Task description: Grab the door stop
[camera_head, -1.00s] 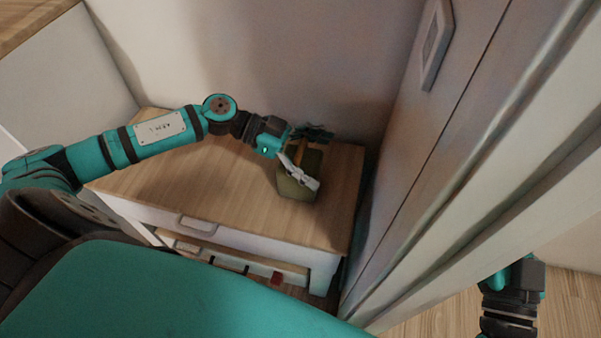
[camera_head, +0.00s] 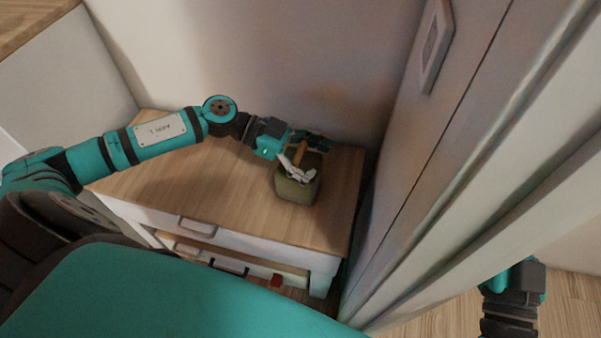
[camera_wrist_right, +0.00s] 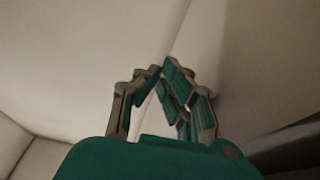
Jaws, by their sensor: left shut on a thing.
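My left gripper (camera_head: 304,158) is over an olive-green open box (camera_head: 297,190) on the wooden-topped cabinet. It is shut on a small brown piece (camera_head: 301,153), which looks like the door stop; the fingers hide part of it. A pale finger lies in front of the piece and a dark teal finger behind it. I cannot tell whether the piece touches the box. My right gripper (camera_wrist_right: 162,68) shows in the right wrist view with its fingertips together and nothing visible between them.
The cabinet top (camera_head: 190,175) is clear left of the box. Its front has a drawer handle (camera_head: 198,227) and an open space below with a small red thing (camera_head: 276,281). A tall grey wardrobe (camera_head: 420,160) stands close on the right, and a wall behind.

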